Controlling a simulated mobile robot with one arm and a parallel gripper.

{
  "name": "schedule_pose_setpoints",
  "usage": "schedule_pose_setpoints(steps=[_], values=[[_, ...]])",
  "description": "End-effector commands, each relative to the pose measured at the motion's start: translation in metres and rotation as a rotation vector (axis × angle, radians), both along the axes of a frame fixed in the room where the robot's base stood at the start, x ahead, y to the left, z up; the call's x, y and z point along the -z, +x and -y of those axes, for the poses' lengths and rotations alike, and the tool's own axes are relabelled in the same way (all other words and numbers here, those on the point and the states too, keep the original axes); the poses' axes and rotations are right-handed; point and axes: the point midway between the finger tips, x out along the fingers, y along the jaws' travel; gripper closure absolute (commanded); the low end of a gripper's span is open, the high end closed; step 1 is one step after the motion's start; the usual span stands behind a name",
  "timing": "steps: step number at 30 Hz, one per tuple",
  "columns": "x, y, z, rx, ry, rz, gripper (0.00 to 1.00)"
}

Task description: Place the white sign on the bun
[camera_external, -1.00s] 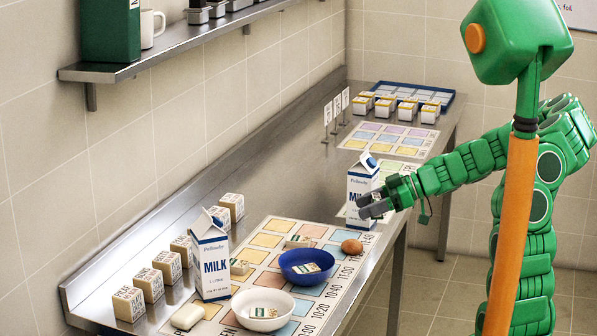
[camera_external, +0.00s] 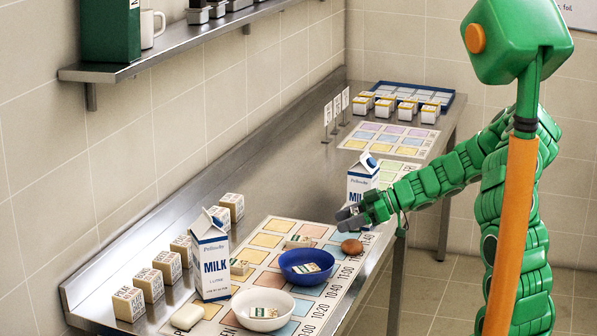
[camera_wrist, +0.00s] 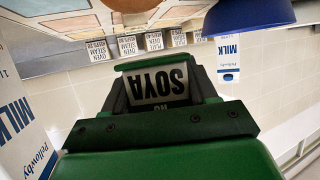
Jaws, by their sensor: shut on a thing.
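The white sign (camera_wrist: 158,84), lettered SOYA and upside down in the wrist view, is held between the fingers of my gripper (camera_wrist: 160,68). In the external view my gripper (camera_external: 350,216) is above the table's right edge, beside the further milk carton; I cannot make out the sign there. The bun (camera_external: 352,247) is a small brown roll on the printed mat, right of the blue bowl. It lies just below my gripper in the picture, apart from it. A brown part of the bun (camera_wrist: 131,4) shows at the top edge of the wrist view.
The blue bowl (camera_external: 306,265) and white bowl (camera_external: 262,309) stand on the mat with labelled pieces in them. A milk carton (camera_external: 210,258) stands left, another (camera_external: 362,180) behind my gripper. Several labelled blocks line the wall. Three small signs (camera_external: 336,110) stand further back.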

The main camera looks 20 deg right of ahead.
Motion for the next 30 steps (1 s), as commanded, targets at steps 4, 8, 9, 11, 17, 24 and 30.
schedule_pose_setpoints(steps=[4,8,9,11,17,24,30], values=[[0.006,0.005,-0.001,0.0,-0.002,-0.001,0.72],[0.021,0.005,-0.001,0.001,0.001,-0.004,0.72],[0.026,0.005,-0.001,0.0,0.0,-0.003,0.72],[0.032,0.005,-0.001,0.001,0.001,-0.004,0.72],[0.037,0.005,-0.001,0.0,0.0,0.0,0.72],[0.038,0.005,-0.001,0.0,0.0,0.001,0.72],[0.039,0.005,-0.001,0.0,0.0,0.001,0.2]])
